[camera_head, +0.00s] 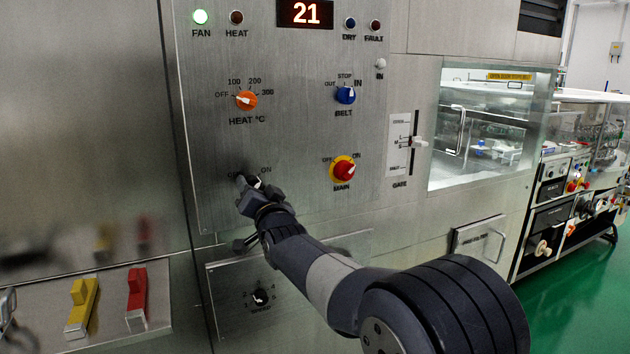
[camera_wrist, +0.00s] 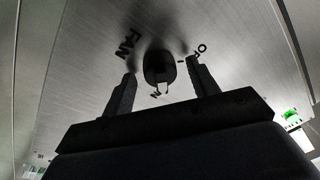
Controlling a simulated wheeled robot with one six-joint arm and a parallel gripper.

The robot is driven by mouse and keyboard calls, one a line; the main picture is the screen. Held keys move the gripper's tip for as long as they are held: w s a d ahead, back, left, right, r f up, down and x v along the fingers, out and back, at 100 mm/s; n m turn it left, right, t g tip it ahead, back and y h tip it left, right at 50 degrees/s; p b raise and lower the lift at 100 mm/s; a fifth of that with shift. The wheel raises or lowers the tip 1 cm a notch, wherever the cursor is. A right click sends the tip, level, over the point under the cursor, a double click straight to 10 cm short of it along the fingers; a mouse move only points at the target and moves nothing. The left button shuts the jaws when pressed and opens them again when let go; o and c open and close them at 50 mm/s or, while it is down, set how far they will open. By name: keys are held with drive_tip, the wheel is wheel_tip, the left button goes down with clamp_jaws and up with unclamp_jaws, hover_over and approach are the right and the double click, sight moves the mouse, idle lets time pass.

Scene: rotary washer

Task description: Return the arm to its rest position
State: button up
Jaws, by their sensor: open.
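My gripper (camera_head: 252,187) is at the steel control panel (camera_head: 290,130), in front of the fan knob, at the panel's lower left. In the wrist view my gripper (camera_wrist: 162,75) is open, with one finger on each side of the dark fan knob (camera_wrist: 159,67). The fingers look apart from the knob, with a gap on each side. The lettering FAN and ON shows around the knob. In the head view the gripper hides most of the knob and part of its label. My arm reaches in from the lower right.
The orange heat knob (camera_head: 246,100), blue belt knob (camera_head: 345,95) and red main knob (camera_head: 343,168) are on the panel. The gate slider (camera_head: 417,142) is to the right. The speed knob (camera_head: 260,297) is below the arm. Yellow (camera_head: 82,305) and red (camera_head: 137,298) levers stand at lower left.

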drive_tip(key=shift+d+r+n+g+y+p, duration=0.1)
drive_tip(key=shift+n+g+y+p, duration=0.3)
drive_tip(key=shift+n+p, duration=2.3)
drive_tip(key=shift+r+n+g+y+p, duration=0.15)
drive_tip(key=shift+n+g+p, duration=0.3)
drive_tip(key=shift+n+p, duration=2.15)
drive_tip(key=shift+d+f+n+g+y+p, duration=0.1)
drive_tip(key=shift+n+g+y+p, duration=0.6)
drive_tip(key=shift+n, duration=3.7)
drive_tip(key=shift+t+h, duration=0.25)
drive_tip(key=shift+h, duration=0.1)
